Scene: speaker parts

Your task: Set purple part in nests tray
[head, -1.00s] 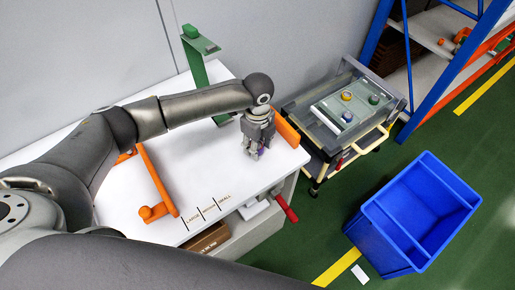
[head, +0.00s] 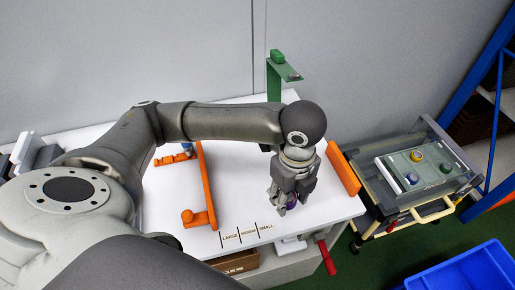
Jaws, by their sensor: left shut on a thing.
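My left gripper (head: 287,201) points down over the right part of the white table and is shut on the purple part (head: 291,204). Only a small bit of the purple part shows between and behind the fingers. I cannot tell whether it touches the table. The nests tray (head: 427,166) is a pale panel on a cart to the right of the table. It carries a yellow round part (head: 416,155), a green one (head: 445,168) and a bluish-purple one (head: 412,179). My right gripper is not in view.
An orange block (head: 343,168) stands at the table's right edge, between my left gripper and the cart (head: 449,205). A green stand (head: 274,80) rises at the back. An orange bracket (head: 207,185) lies left. A blue bin (head: 470,272) is at lower right.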

